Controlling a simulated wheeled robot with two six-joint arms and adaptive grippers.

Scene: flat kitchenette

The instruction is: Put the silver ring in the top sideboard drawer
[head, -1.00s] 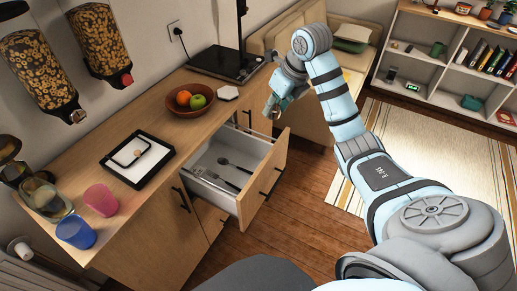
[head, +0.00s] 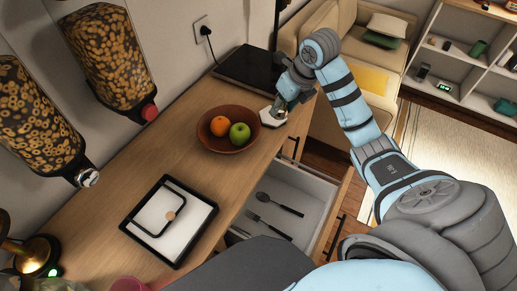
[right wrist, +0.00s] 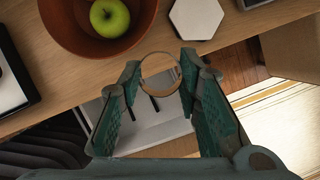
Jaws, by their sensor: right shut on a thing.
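The silver ring (right wrist: 160,53) is a thin round band between the fingertips of my right gripper (right wrist: 160,80) in the right wrist view. The gripper is shut on it. In the head view my right gripper (head: 280,106) is close to the white hexagonal coaster near the sideboard's front edge; the ring is too small to make out there. The top sideboard drawer (head: 318,188) is pulled open, with a spoon (head: 278,204) and a fork (head: 266,226) inside. In the wrist view the drawer (right wrist: 165,125) shows behind and below the fingers. My left gripper is not in view.
On the sideboard top stand a wooden bowl (head: 216,143) with an orange and a green apple, the coaster (head: 268,118), a black-framed tray (head: 190,235) and a flat black appliance (head: 248,70). Cereal dispensers (head: 108,45) hang on the left. A sofa (head: 325,25) is behind.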

